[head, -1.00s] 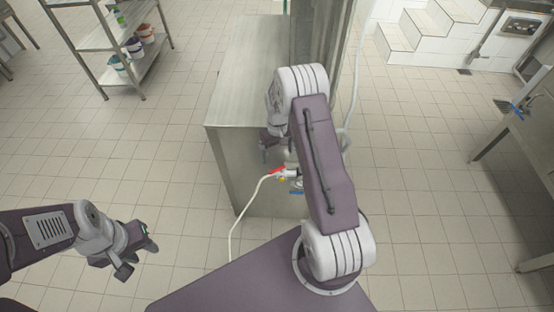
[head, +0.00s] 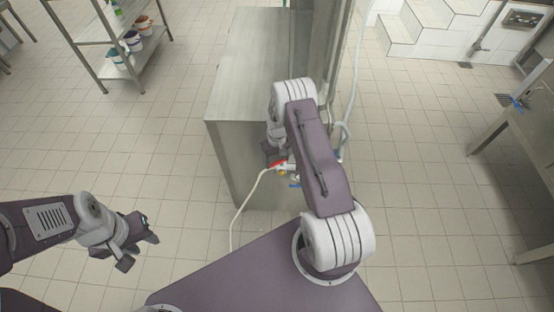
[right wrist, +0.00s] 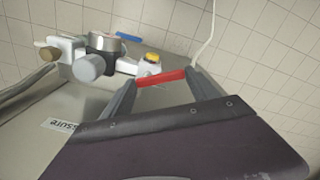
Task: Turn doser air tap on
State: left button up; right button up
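The air tap's red lever (head: 277,163) is on the fittings at the near end of the steel cabinet. In the right wrist view the red lever (right wrist: 161,78) lies crosswise between the tips of my right gripper (right wrist: 160,80). Its two fingers are apart, one near each end of the lever; I cannot tell if they touch it. In the head view my right gripper (head: 272,153) is at the lever, partly hidden by my arm. My left gripper (head: 140,250) is open and empty over the floor at lower left.
The steel cabinet (head: 235,150) stands ahead. A white hose (head: 244,207) runs from the tap down to the floor. A gauge body (right wrist: 106,40), a yellow knob (right wrist: 152,57) and a blue handle (right wrist: 129,37) are close by. The floor at left is free.

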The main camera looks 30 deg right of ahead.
jog(key=shift+c, duration=1.1)
jog(key=shift+w+f+m+b, duration=0.15)
jog(key=shift+w+m+b, duration=0.1)
jog(key=shift+m+b, duration=0.75)
jog(key=shift+w+d+m+b, duration=0.15)
jog(key=shift+m+b, duration=0.15)
jog(key=shift+m, duration=0.65)
jog(key=shift+w+m+b, duration=0.15)
jog(key=shift+m+b, duration=0.15)
jog(key=shift+m, duration=0.65)
jog(key=o, duration=1.4)
jog(key=shift+r, duration=0.2)
notch_tip(320, 180, up, 9)
jog(key=shift+b, duration=0.5)
